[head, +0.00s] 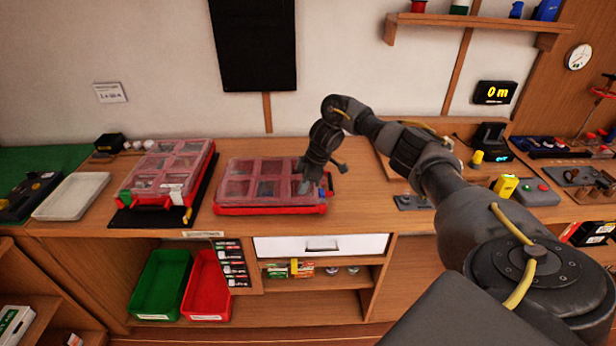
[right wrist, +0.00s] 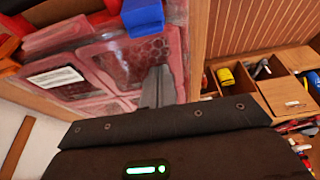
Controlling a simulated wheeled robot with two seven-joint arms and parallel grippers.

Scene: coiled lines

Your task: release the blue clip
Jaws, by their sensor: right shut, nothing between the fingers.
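The blue clip (right wrist: 143,17) shows at the top of the right wrist view, at the edge of a red case with a clear, pinkish compartment lid. In the head view this case (head: 240,209) lies closed on the bench, and the clip is a small blue spot (head: 322,191) at its right front. My right gripper (right wrist: 158,85) is shut and empty, over the lid beside the clip, with a visible gap to it in the wrist view. In the head view the gripper (head: 306,186) is at the case's right end. I cannot tell whether the clip is fastened. My left gripper is not in view.
A second red case (head: 172,164) stands on a black mat (head: 140,217) to the left, beside a white tray (head: 72,196). Right of my gripper are a small grey plate (head: 412,203) and a yellow device (head: 505,186). The bench front by the case is clear.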

